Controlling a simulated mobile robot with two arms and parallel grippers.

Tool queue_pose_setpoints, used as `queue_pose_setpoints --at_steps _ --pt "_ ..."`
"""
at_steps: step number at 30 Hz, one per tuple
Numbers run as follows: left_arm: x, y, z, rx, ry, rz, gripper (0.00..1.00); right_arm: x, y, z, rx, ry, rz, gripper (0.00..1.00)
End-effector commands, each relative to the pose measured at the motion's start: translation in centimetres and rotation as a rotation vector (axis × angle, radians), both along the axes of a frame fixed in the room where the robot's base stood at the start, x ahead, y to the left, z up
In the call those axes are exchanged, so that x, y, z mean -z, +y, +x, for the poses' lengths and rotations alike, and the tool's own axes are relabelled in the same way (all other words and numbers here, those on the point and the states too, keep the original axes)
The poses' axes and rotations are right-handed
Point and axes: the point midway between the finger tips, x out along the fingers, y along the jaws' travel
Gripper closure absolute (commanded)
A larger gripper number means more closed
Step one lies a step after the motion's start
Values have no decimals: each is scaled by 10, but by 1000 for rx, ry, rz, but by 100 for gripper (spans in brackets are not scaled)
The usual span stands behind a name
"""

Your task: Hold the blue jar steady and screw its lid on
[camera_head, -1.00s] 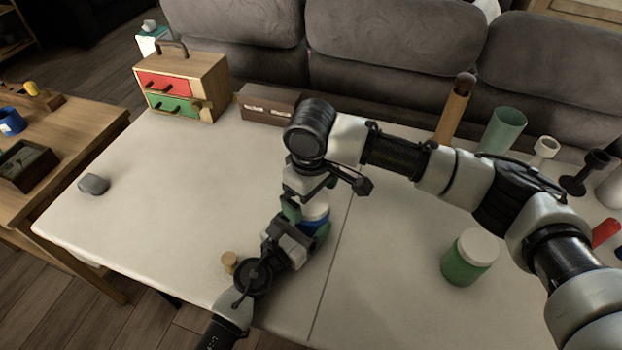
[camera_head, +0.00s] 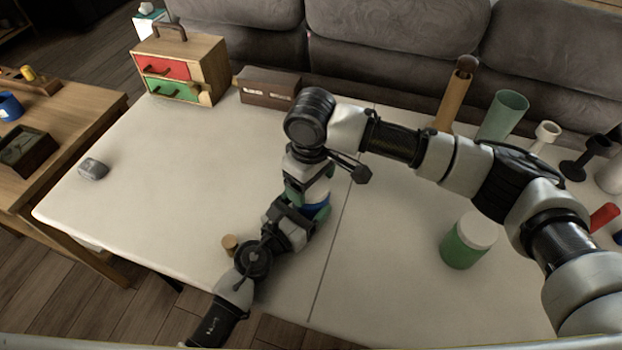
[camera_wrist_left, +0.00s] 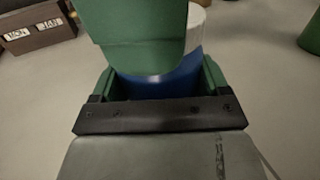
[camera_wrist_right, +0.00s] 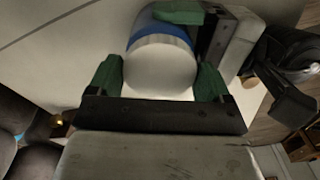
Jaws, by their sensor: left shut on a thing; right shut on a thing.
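The blue jar (camera_head: 314,210) stands on the white table and is mostly hidden by my grippers in the head view. My left gripper (camera_head: 308,215) is shut around its blue body, which shows between the green fingers in the left wrist view (camera_wrist_left: 160,84). The white lid (camera_wrist_right: 160,70) is on top of the jar in the right wrist view. My right gripper (camera_wrist_right: 162,82) comes from above, with its green fingers on both sides of the lid, shut on it. I cannot tell how far the lid is turned.
A green jar with a white lid (camera_head: 465,246) stands to the right. A small wooden cylinder (camera_head: 230,244) stands by my left wrist, and a grey object (camera_head: 93,169) lies far left. A drawer box (camera_head: 180,72) and a dark calendar box (camera_head: 268,87) stand at the back. The table's left half is mostly clear.

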Motion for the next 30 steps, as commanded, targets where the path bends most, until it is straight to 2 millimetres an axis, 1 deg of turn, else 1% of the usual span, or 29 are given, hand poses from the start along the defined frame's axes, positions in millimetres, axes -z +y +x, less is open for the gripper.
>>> queue_pose_setpoints --at_steps 1,3,5,11,14,17,24,27,30 --pt "0 0 0 0 1 1 90 0 0 0 0 0 0 19" --pt "0 0 0 0 1 1 90 0 0 0 0 0 0 8" --pt "0 0 0 0 1 1 90 0 0 0 0 0 0 0" --pt "0 0 0 0 1 1 90 -1 0 0 0 -1 1 0" --pt "0 0 0 0 0 0 90 -5 0 0 0 -1 2 0" --pt "0 0 0 0 0 0 90 -18 1 1 0 -3 2 0" --pt "0 0 0 0 0 0 90 -70 1 0 -2 -5 2 0" --pt "0 0 0 0 0 0 90 -89 1 0 -2 -3 2 0" --pt "0 0 0 0 0 0 90 -104 1 1 0 -2 2 0"
